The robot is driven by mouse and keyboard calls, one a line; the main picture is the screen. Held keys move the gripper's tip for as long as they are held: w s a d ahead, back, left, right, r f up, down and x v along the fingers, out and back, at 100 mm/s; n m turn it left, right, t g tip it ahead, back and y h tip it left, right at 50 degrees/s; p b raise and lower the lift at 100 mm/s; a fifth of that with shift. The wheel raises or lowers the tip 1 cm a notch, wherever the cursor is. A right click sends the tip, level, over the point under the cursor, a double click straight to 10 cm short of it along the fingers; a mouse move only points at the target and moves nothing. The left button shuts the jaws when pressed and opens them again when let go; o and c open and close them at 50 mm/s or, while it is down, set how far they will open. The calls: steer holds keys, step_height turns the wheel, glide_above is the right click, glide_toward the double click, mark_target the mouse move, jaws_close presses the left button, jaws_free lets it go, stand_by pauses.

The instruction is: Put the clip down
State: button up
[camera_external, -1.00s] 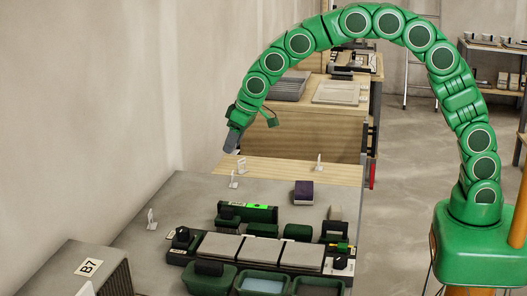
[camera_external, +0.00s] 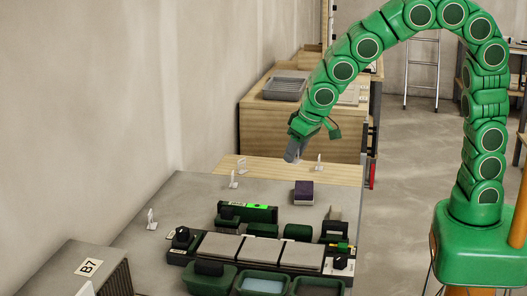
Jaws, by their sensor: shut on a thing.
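My gripper (camera_external: 291,158) hangs from the green arm with its grey fingers pointing down, above the back of the work table. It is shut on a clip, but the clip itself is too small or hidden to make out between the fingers. Other small white clips stand upright: one (camera_external: 318,162) just right of my gripper, one (camera_external: 241,166) and one (camera_external: 233,180) to its left, and one (camera_external: 151,219) at the table's left side.
The table's back left is mostly clear.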

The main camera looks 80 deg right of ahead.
steer(key=shift+s+d+f, duration=0.15)
steer(key=shift+s, duration=0.7)
glide_toward(247, 202)
steer(key=shift+w+d+f, duration=0.2)
steer(key=shift+w+f, duration=0.25)
steer(key=shift+w+d+f, duration=0.25)
steer(key=shift+w+f, duration=0.15)
steer(key=shift+w, duration=0.05)
steer(key=shift+w+f, duration=0.2)
steer(key=shift+f, duration=1.65)
steer(key=shift+f, duration=0.1)
steer(key=o, duration=1)
steer(key=v, duration=1.2)
